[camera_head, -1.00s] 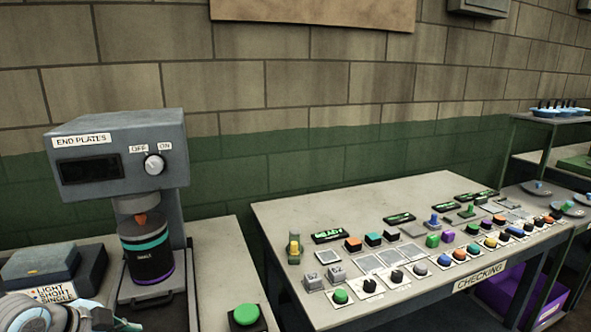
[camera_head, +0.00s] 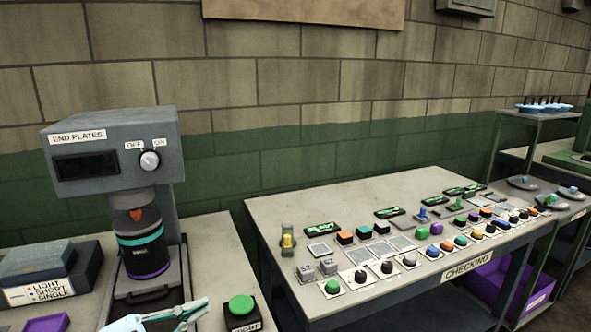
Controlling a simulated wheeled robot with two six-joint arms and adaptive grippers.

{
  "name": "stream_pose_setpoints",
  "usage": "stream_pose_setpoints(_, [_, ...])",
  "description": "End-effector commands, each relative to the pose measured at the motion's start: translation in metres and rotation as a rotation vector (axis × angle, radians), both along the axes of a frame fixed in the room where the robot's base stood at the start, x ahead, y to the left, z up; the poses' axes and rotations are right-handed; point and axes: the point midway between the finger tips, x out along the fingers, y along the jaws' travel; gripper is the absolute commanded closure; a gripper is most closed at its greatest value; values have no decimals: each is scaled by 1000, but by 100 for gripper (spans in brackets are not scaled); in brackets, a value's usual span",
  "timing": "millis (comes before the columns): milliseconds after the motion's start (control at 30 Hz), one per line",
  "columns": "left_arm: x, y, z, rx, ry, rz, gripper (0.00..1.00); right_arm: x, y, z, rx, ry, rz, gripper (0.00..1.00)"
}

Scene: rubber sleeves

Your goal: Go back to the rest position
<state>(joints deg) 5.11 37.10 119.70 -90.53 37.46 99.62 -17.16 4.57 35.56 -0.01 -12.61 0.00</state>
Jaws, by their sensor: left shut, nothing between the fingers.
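My left gripper (camera_head: 196,309) shows at the bottom edge of the head view, pale with light green fingers. It is shut and empty, in front of the grey END PLATES machine (camera_head: 112,125) and left of a green push button (camera_head: 241,304). Most of my left arm is below the frame. My right gripper is out of view.
A black cylinder with teal and purple bands (camera_head: 143,243) stands in the machine. A labelled grey box (camera_head: 40,287) is at the left. The CHECKING table (camera_head: 350,194) holds several coloured buttons and blocks. A purple bin (camera_head: 493,277) sits beneath it.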

Motion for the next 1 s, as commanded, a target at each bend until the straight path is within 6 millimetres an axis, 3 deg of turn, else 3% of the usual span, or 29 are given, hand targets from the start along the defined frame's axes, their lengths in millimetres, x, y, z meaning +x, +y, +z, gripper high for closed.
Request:
stream_pose_setpoints(67, [-7, 3, 32, -199, -136, 85, 100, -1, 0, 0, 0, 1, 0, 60])
stream_pose_setpoints(100, [-9, 18, 46, -314, -193, 183, 100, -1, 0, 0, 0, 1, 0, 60])
stream_pose_setpoints(167, [-9, 58, 49, -475, -219, 417, 100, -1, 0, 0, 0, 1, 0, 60])
stream_pose_setpoints(200, [-12, 94, 31, -560, -177, 624, 100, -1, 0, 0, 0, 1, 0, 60])
stream_pose_setpoints(233, [-17, 118, 7, -587, -106, 775, 100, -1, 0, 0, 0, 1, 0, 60])
stream_pose_setpoints(300, [-35, 149, -59, -571, 113, 1039, 100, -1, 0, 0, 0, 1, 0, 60])
stream_pose_setpoints(333, [-46, 155, -86, -545, 214, 1116, 100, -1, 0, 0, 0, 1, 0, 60])
stream_pose_setpoints(400, [-74, 157, -140, -465, 435, 1233, 100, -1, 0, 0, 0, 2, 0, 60])
stream_pose_setpoints(500, [-117, 143, -199, -341, 718, 1295, 100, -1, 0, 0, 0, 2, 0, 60])
stream_pose_setpoints(633, [-174, 114, -249, -181, 1025, 1269, 100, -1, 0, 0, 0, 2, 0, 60])
stream_pose_setpoints(800, [-249, 69, -283, 13, 1361, 1122, 100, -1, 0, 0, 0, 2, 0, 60])
stream_pose_setpoints(1000, [-240, 79, -382, 38, 1416, 1143, 100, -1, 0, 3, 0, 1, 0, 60])
